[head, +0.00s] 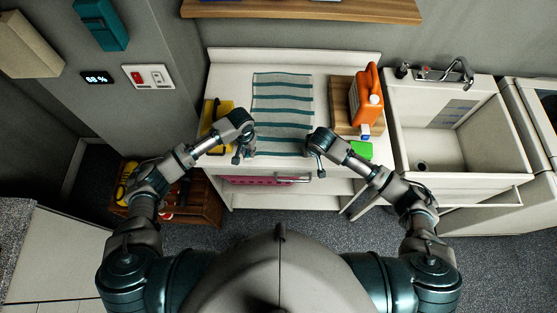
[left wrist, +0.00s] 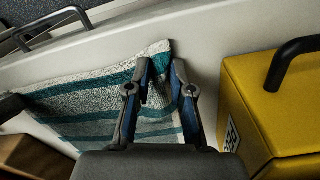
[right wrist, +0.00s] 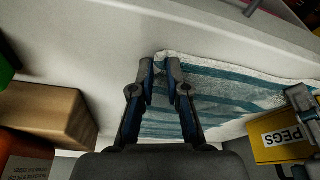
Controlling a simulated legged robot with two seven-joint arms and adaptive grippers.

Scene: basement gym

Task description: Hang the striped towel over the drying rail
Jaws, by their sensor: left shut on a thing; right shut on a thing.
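The striped towel (head: 283,100), pale grey with teal stripes, lies flat on the white counter. My left gripper (head: 243,155) is shut on its near left corner; in the left wrist view the fingers (left wrist: 160,68) pinch the raised, creased corner. My right gripper (head: 318,160) is shut on the near right corner; the right wrist view shows its fingertips (right wrist: 168,68) on the towel (right wrist: 215,90). A metal bar (head: 270,180), apparently the drying rail, runs along the counter front below the towel. Its end also shows in the left wrist view (left wrist: 60,18). Nothing hangs visibly over it.
A yellow box (left wrist: 275,100), marked PEGS in the right wrist view (right wrist: 280,137), stands left of the towel. An orange jug (head: 365,95) on a wooden board (head: 341,112) and a green block (head: 361,149) stand right. Pink cloth (head: 245,181) lies below the counter top. A sink (head: 450,150) is farther right.

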